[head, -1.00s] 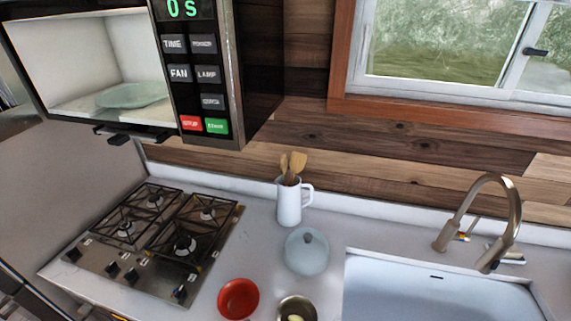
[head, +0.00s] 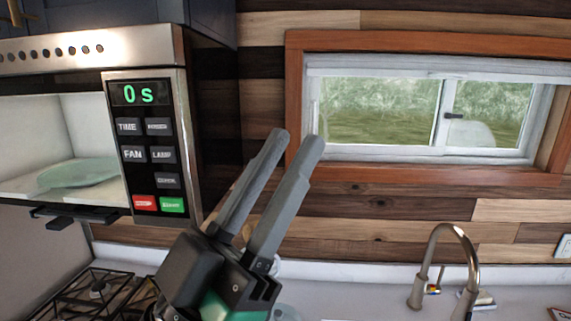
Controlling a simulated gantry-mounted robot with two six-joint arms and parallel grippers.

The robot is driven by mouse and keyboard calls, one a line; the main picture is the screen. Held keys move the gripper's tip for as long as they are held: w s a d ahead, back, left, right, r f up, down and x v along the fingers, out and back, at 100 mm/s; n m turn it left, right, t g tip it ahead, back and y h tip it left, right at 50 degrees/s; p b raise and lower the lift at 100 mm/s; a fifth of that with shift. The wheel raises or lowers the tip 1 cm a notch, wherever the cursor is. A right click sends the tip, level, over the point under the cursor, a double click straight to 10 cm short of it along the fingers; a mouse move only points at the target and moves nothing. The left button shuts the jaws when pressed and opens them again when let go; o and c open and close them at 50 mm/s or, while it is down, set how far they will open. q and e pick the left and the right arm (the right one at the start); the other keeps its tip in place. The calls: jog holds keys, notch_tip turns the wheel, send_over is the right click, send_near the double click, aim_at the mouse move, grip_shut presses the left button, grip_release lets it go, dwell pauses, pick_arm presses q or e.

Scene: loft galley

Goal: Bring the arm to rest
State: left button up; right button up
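My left gripper (head: 297,138) is raised in the middle of the head view, in front of the wooden wall and the window's left edge. Its two long grey fingers point up and to the right. A gap shows between them with nothing in it, so it is open and empty. My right gripper is not in view.
The microwave (head: 154,150) is at the left, with a glass plate (head: 66,173) inside. The stove (head: 95,290) is below it. The faucet (head: 447,235) stands at the right below the window (head: 385,112). My gripper hides part of the counter (head: 350,285).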

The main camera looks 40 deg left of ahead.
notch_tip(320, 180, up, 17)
jog(key=p, duration=1.7)
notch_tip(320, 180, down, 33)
jog(key=b, duration=3.2)
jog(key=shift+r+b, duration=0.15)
jog(key=shift+b, duration=0.2)
